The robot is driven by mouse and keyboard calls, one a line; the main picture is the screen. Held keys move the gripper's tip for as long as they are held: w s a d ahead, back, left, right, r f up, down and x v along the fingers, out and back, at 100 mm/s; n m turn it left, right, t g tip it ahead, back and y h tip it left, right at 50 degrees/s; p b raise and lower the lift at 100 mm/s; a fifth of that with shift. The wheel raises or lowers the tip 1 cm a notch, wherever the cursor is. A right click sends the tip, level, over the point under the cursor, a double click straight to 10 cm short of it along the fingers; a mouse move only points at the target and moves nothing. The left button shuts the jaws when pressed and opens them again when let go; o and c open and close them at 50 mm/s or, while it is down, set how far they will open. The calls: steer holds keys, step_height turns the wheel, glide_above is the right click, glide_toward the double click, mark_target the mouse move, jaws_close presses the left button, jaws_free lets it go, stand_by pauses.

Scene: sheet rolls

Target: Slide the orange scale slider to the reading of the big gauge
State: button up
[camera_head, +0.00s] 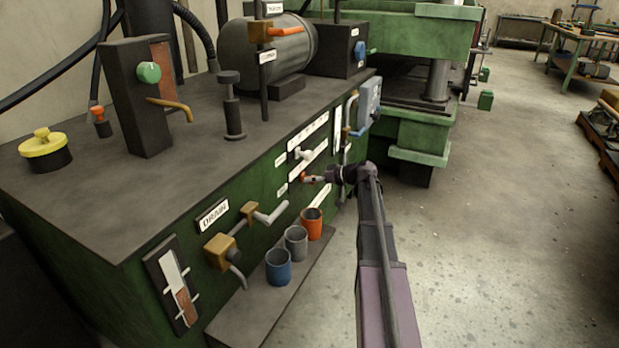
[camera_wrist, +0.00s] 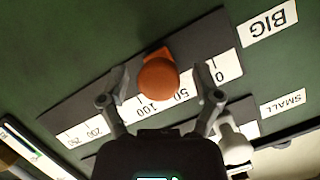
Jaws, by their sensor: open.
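The orange slider knob (camera_wrist: 158,76) sits on a dark scale plate with a white number strip (camera_wrist: 188,92), which reads upside down in the wrist view. The knob covers part of the plate near the marks 50 and 100; its exact reading cannot be told. My gripper (camera_wrist: 160,88) is open, with one finger on each side of the knob and a visible gap at both sides. In the head view the orange slider (camera_head: 304,176) is small, at the end of my gripper (camera_head: 318,179). I cannot make out a big gauge face in either view.
A white slider knob (camera_wrist: 232,143) is close to my right finger, by the SMALL label (camera_wrist: 283,102). The BIG label (camera_wrist: 268,24) is beside the orange slider's scale. Blue, grey and orange cups (camera_head: 311,224) stand on a ledge below.

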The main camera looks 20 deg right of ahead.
steer(key=shift+s+r, duration=0.1)
steer(key=s+a+r+m+g+h+p, duration=0.1)
steer(key=s+a+r+g+h+p, duration=0.2)
steer(key=s+a+r+p, duration=0.8)
steer(key=s+a+r+m+g+h+p, duration=0.2)
steer(key=a+r+g+p, duration=0.3)
steer(key=p, duration=1.1)
steer(key=s+a+r+g+h+p, duration=0.1)
steer(key=s+a+r+h+p, duration=0.1)
steer(key=s+a+r+p, duration=0.2)
steer(key=s+a+r+h+p, duration=0.3)
steer(key=s+a+r+p, duration=0.1)
steer(key=s+r+p, duration=0.7)
step_height(320, 180, up, 4)
steer(key=p, duration=0.5)
steer(key=shift+a+f+g, duration=0.25)
steer(key=shift+a+g, duration=0.15)
steer(key=shift+w+a, duration=0.1)
stand_by(0.5)
